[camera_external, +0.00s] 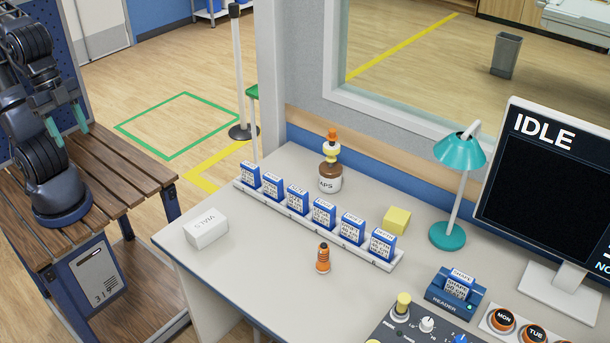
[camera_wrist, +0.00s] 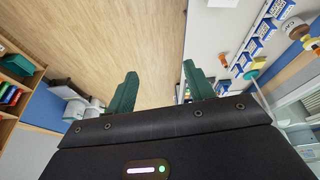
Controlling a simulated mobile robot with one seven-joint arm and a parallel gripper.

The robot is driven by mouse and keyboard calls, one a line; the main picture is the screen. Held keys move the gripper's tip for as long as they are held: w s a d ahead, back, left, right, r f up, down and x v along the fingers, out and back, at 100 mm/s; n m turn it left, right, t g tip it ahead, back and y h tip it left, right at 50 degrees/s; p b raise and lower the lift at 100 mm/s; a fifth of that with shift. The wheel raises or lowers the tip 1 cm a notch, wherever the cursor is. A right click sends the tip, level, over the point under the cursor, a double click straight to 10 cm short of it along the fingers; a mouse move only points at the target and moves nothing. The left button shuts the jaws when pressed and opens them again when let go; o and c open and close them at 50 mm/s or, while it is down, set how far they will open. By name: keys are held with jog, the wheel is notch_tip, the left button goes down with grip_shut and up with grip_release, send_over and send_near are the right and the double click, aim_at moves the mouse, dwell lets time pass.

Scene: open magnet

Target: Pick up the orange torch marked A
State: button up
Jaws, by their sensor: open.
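A small orange torch (camera_external: 323,258) with dark bands stands upright on the grey desk (camera_external: 270,263), in front of the rack of blue boxes. No letter A is readable on it. A small orange shape that looks like it shows in the wrist view (camera_wrist: 223,60). My gripper (camera_external: 65,122) is at the far left, above the slatted wooden cart, well away from the torch and the desk. Its green fingers stand apart with nothing between them, as the wrist view also shows (camera_wrist: 160,70).
A white rack with several blue boxes (camera_external: 297,197) runs behind the torch.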

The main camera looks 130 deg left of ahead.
jog(key=w+a+r+n+g, duration=0.1)
jog(key=w+a+n, duration=0.4)
jog(key=w, duration=1.2)
jog(key=n+g, duration=0.3)
jog(key=n, duration=0.4)
send_over(324, 244)
jog(key=f, duration=3)
jog(key=shift+w+d+f, duration=0.3)
jog(key=shift+w, duration=0.1)
jog(key=shift+a+f, duration=0.15)
jog(key=shift+f, duration=0.35)
notch_tip(324, 244, down, 5)
jog(key=shift+r, duration=0.1)
jog(key=shift+s+a+f, duration=0.1)
jog(key=shift+s+f, duration=0.1)
jog(key=shift+f, duration=1.15)
jog(key=shift+s+f, duration=0.2)
jog(key=shift+f, duration=1.15)
jog(key=c, duration=1.1)
